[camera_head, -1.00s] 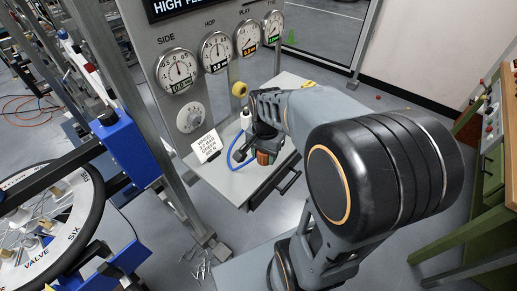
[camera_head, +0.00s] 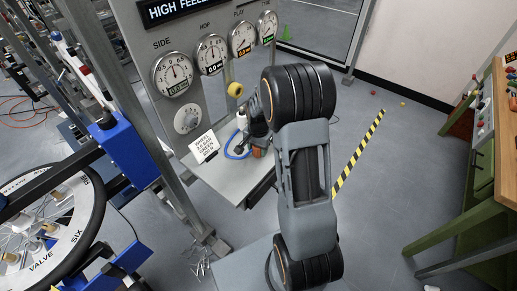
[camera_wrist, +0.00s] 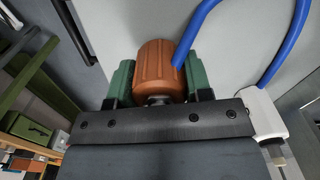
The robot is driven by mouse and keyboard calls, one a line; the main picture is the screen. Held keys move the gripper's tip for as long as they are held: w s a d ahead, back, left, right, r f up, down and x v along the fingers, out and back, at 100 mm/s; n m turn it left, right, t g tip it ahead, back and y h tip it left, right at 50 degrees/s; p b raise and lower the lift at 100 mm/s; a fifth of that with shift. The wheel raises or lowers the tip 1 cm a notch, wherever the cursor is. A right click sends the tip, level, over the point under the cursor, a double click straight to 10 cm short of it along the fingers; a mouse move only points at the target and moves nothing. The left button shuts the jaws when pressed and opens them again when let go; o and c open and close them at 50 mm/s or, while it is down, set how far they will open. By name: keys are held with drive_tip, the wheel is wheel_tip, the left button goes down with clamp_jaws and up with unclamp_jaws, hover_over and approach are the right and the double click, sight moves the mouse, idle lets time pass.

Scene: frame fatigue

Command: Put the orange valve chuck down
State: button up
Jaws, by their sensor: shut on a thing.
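The orange valve chuck (camera_wrist: 157,66) sits between the green-padded fingers of my gripper (camera_wrist: 160,82) in the wrist view, with a finger on each side. The gripper is shut on it. The blue hose (camera_wrist: 205,22) passes beside the chuck and loops to the right. In the head view the chuck (camera_head: 257,152) shows small and partly hidden, over the pale shelf top (camera_head: 219,179) below the gauges. My arm hides most of the gripper there. I cannot tell whether the chuck touches the shelf.
A gauge panel (camera_head: 187,114) rises behind the shelf, with a white sign card (camera_head: 204,148) on the shelf's left. A spoked wheel (camera_head: 83,229) on a blue stand is at left. A green bench (camera_head: 480,190) is at right. Open floor lies between, with a striped line (camera_head: 357,153).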

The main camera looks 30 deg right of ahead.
drive_tip(key=shift+f, duration=0.5)
drive_tip(key=shift+f, duration=0.15)
drive_tip(key=o, duration=1)
